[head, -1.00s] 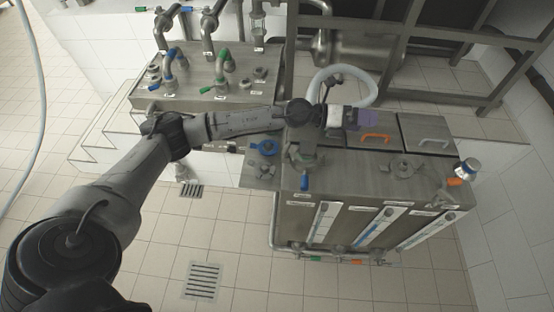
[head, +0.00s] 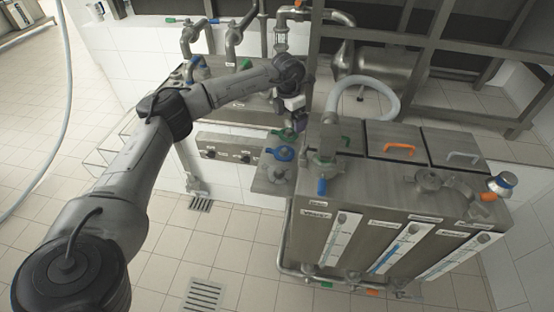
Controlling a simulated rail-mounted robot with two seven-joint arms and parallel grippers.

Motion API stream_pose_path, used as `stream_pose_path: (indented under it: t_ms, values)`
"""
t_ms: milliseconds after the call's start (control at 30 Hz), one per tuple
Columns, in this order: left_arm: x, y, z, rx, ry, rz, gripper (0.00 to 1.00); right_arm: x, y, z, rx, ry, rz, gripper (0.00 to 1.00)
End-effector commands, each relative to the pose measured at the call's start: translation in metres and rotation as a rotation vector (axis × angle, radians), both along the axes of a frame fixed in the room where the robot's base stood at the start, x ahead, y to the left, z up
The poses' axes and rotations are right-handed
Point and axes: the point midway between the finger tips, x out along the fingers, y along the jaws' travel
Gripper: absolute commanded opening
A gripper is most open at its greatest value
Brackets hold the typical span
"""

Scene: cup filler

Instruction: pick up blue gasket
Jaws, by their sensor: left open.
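A blue ring-shaped part (head: 285,153), which looks like the blue gasket, sits on the small metal side shelf (head: 264,182) at the left end of the steel tank unit. My left gripper (head: 299,124) is open, just above and behind the blue part in the picture, pointing down. Its fingers are small and dark here, and I see nothing held between them. It looks apart from the blue part. My right gripper is not in view.
The tank unit (head: 360,195) has lids with orange (head: 399,149) and grey handles. A pale hose (head: 392,98) loops behind. Pipes with valves stand at the back left.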

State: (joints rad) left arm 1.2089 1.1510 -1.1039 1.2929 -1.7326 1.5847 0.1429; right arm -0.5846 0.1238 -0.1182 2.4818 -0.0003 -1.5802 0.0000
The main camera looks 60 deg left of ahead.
Motion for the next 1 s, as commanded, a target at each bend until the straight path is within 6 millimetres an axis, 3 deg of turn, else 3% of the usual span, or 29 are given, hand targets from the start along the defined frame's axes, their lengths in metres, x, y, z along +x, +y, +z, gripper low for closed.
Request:
stream_pose_path:
  t_ms: [167,600,1000]
  values:
    - [-0.011,0.004,-0.009,0.021,0.070,0.009,1.00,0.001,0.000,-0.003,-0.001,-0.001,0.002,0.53]
    - [-0.012,0.005,-0.077,0.022,0.074,0.010,1.00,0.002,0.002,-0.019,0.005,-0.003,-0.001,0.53]
    - [-0.012,0.005,-0.096,0.022,0.073,0.010,1.00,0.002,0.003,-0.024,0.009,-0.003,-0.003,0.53]
